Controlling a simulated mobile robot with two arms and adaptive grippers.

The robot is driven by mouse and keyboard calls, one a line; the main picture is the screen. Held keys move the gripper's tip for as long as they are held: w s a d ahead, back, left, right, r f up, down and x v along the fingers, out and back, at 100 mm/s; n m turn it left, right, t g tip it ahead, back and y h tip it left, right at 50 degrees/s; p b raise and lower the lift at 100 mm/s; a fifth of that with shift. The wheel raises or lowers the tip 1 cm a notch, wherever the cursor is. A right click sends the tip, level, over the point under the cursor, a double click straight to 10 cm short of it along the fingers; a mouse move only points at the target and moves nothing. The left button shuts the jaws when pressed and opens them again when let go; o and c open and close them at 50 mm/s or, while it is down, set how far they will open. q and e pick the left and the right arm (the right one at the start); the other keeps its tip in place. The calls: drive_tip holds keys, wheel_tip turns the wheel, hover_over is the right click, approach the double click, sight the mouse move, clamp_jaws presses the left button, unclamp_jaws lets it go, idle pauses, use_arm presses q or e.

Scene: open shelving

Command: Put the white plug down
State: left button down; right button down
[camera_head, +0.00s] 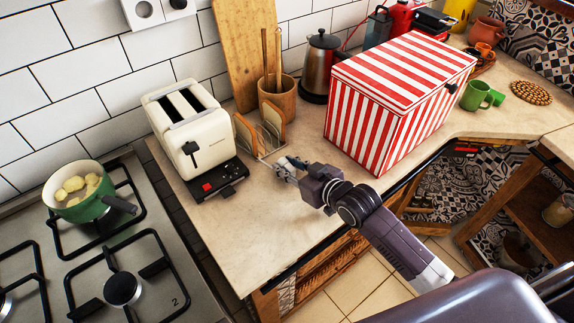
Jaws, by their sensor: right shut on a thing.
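My right gripper (284,167) reaches in from the lower right over the beige counter (235,222). Its fingers are shut on the white plug, which is too small and too covered by the fingers to make out clearly. The gripper is just in front of the toast rack and right of the cream toaster (188,125). I cannot tell whether the plug touches the counter. A white wall socket (143,11) is at the top left. My left gripper is not in view.
A toast rack with bread slices (273,118) and a red-and-white striped box (395,98) stand behind the gripper. A gas hob with a green pot (82,206) is at the left. The counter front, left of my arm, is clear.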

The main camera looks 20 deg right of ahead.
drive_tip(key=shift+f, duration=0.25)
drive_tip(key=c, duration=1.6)
unclamp_jaws()
drive_tip(key=shift+r, duration=0.3)
drive_tip(key=b+v, duration=0.1)
drive_tip(key=v, duration=1.1)
